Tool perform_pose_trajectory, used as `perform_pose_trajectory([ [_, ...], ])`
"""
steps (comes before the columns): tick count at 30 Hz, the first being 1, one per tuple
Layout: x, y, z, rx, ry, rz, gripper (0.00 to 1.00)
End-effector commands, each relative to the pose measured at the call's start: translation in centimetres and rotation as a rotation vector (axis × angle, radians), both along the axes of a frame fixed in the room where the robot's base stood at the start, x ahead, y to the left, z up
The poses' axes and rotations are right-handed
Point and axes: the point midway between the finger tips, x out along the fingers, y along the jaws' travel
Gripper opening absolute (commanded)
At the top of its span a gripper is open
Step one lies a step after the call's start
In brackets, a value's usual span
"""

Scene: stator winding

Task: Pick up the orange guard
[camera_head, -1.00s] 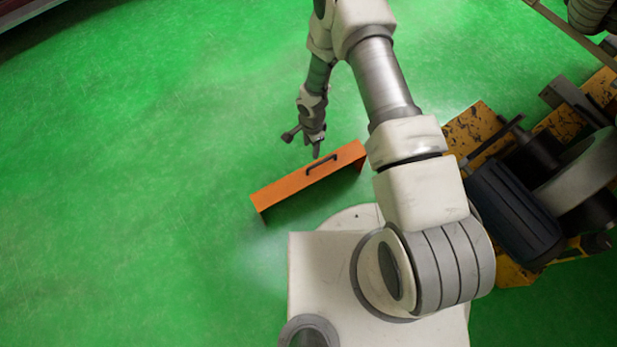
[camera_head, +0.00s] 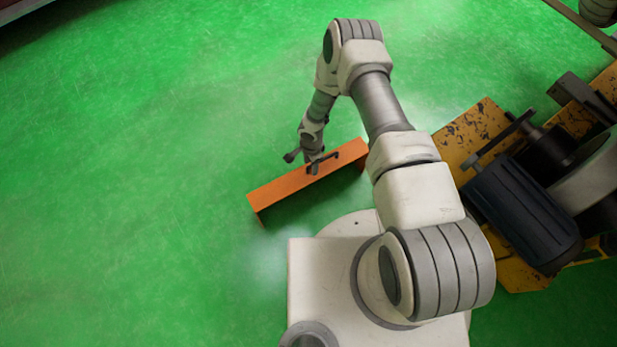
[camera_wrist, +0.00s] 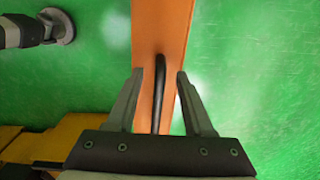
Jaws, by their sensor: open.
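The orange guard (camera_head: 283,189) stands on the green floor, a long bent orange piece with a dark handle (camera_head: 331,157) on its top face. In the wrist view the guard (camera_wrist: 171,30) runs up the picture, and its black handle (camera_wrist: 158,88) lies between my two fingers. My gripper (camera_head: 315,170) is at the handle in the head view. In the wrist view my gripper (camera_wrist: 168,75) is open, with one finger on each side of the handle and a gap to it on both sides. Part of the handle is hidden by my gripper in the head view.
A yellow, worn machine base (camera_head: 470,135) with a dark motor-like cylinder (camera_head: 520,215) stands to the right of my arm. Open green floor (camera_head: 130,180) lies to the left of the guard.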

Motion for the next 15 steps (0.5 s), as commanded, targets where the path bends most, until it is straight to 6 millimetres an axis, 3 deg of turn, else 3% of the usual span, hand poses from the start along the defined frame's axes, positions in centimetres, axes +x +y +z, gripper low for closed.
perform_pose_trajectory([
  [3, 0.01, 0.0, -1.17, 0.0, 0.0, -0.001, 0.52],
  [10, 0.01, 0.02, -1.13, 0.0, 0.0, -0.001, 0.52],
  [11, 0.0, 0.01, -1.13, 0.0, 0.0, -0.001, 0.5],
  [15, 0.0, 0.01, -1.12, 0.0, 0.0, -0.001, 0.25],
])
